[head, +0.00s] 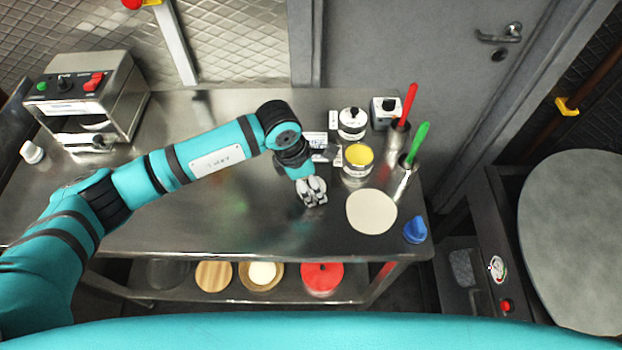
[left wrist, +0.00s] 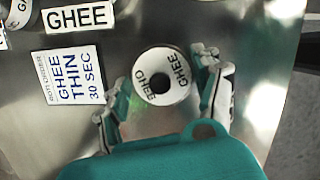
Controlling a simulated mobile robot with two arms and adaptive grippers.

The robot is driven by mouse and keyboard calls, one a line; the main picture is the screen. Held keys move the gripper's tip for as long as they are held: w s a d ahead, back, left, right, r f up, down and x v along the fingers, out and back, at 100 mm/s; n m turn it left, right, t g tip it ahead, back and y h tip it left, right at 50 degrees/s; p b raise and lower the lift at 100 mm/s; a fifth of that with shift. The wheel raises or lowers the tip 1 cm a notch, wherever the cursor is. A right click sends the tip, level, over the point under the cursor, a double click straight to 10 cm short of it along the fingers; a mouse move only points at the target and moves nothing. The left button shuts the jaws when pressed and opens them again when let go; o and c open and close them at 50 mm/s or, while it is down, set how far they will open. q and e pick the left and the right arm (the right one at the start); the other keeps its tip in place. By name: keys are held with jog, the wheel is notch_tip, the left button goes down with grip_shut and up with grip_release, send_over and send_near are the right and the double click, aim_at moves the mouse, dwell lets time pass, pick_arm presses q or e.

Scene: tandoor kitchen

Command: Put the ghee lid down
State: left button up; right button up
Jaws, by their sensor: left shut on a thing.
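The ghee lid (left wrist: 167,68) is a white disc marked GHEE with a dark knob, in the left wrist view. My left gripper (left wrist: 160,76) is shut on it, one finger on each side. In the head view my left gripper (head: 312,192) is low over the steel table, left of the flatbread disc. The lid is hard to make out there, and I cannot tell whether it touches the table. The ghee pot (head: 358,155) stands open, with yellow ghee showing, behind and right of the gripper. My right gripper is not in view.
A pale flatbread disc (head: 371,212) lies right of the gripper. A GHEE label (left wrist: 78,17) and an order card (left wrist: 74,76) lie near the lid. A lidded white pot (head: 352,122) and holders with red (head: 409,103) and green (head: 418,143) handles stand behind. The table's front middle (head: 230,225) is clear.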

aim_at(298, 190)
pick_arm(q)
jog(key=shift+f, duration=0.2)
jog(key=o, duration=0.9)
jog(key=shift+r, duration=0.1)
jog(key=shift+o, duration=0.2)
jog(key=shift+r, duration=0.1)
jog(key=shift+r, duration=0.2)
jog(key=b+v, duration=0.2)
jog(key=v, duration=0.9)
jog(key=shift+r+b, duration=0.35)
jog(key=shift+r, duration=0.05)
jog(key=shift+a, duration=0.1)
